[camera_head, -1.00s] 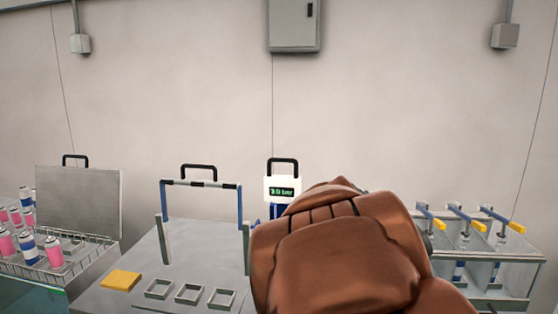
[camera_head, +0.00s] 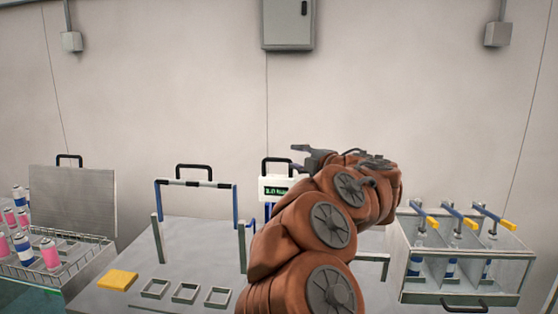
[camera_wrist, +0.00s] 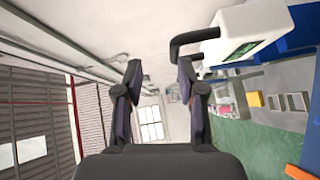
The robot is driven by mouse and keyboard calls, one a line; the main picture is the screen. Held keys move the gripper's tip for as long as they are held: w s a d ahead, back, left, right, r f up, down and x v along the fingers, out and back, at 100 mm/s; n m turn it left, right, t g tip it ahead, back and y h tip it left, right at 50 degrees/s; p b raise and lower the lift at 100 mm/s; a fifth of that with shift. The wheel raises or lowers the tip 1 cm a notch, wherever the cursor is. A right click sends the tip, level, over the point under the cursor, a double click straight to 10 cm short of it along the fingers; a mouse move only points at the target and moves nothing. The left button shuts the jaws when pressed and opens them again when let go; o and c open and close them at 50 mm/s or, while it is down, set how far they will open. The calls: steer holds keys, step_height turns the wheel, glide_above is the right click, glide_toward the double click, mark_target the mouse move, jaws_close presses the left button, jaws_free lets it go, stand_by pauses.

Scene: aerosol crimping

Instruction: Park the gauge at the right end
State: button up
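The gauge is a white box with a green display and a black loop handle. In the head view the gauge (camera_head: 272,189) is behind the bench's middle, partly hidden by my arm on its right. In the wrist view the gauge (camera_wrist: 245,30) is at the upper right, with its handle pointing left toward the right finger. My gripper (camera_wrist: 160,72) is open, with nothing between its fingers. In the head view my gripper (camera_head: 312,155) is up at the gauge's right, near handle height, and partly blurred into the arm's outline.
A grey bench panel has a blue barred frame (camera_head: 196,184), a yellow pad (camera_head: 118,280) and several square sockets (camera_head: 185,293). A rack of spray cans (camera_head: 55,270) stands at left. A clear-fronted box with yellow-handled levers (camera_head: 460,297) stands at right.

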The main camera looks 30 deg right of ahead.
mark_target(281, 161)
steer(key=shift+n+y, duration=0.4)
steer(key=shift+y, duration=0.3)
steer(key=w, duration=0.2)
steer(key=w+a+f+p, duration=0.1)
steer(key=w, duration=0.1)
steer(key=w+f, duration=0.1)
steer(key=w, duration=0.1)
steer(key=shift+w+a+f+p, duration=0.15)
steer(key=shift+w+p, duration=0.15)
steer(key=shift+p, duration=0.1)
steer(key=shift+w+f, duration=0.2)
steer(key=shift+w, duration=0.3)
jaws_close()
